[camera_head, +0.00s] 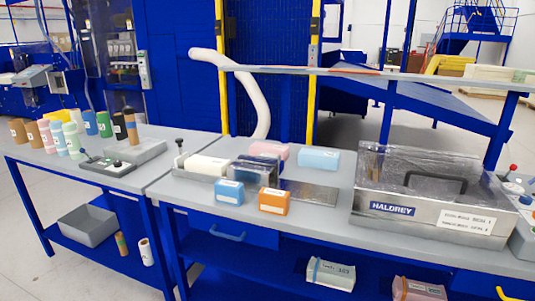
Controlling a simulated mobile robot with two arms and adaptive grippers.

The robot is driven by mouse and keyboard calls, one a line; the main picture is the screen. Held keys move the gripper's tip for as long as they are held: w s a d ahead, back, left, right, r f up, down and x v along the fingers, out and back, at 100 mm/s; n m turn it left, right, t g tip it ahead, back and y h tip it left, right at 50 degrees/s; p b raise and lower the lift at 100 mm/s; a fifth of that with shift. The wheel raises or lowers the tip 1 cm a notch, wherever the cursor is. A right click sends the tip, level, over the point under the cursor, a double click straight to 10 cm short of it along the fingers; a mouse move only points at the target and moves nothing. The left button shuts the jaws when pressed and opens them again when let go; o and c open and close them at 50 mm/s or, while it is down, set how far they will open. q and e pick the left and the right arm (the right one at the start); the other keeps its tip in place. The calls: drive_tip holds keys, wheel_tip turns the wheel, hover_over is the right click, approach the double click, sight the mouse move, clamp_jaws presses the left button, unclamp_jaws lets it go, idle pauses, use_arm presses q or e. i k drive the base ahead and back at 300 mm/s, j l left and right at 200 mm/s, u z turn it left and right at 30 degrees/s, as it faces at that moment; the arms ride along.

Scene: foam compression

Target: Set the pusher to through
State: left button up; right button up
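A black-knobbed upright handle (179,149) stands at the left end of a grey channel on the right-hand table; it looks like the pusher, but no label confirms this. A white foam piece (208,165) lies just right of the handle, along the channel. A dark, see-through block or housing (256,169) stands right of the white piece. A flat metal plate (312,192) extends right from it. Any position marking for the pusher is too small to read. Neither of my grippers is in view.
Blue (229,192) and orange (273,201) blocks sit in front; pink (270,150) and light blue (318,159) ones behind. A clear-lidded metal box (392,211) stands right. The front table edge is mostly clear.

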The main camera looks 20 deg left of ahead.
sight(179, 162)
drive_tip(key=u, duration=1.25)
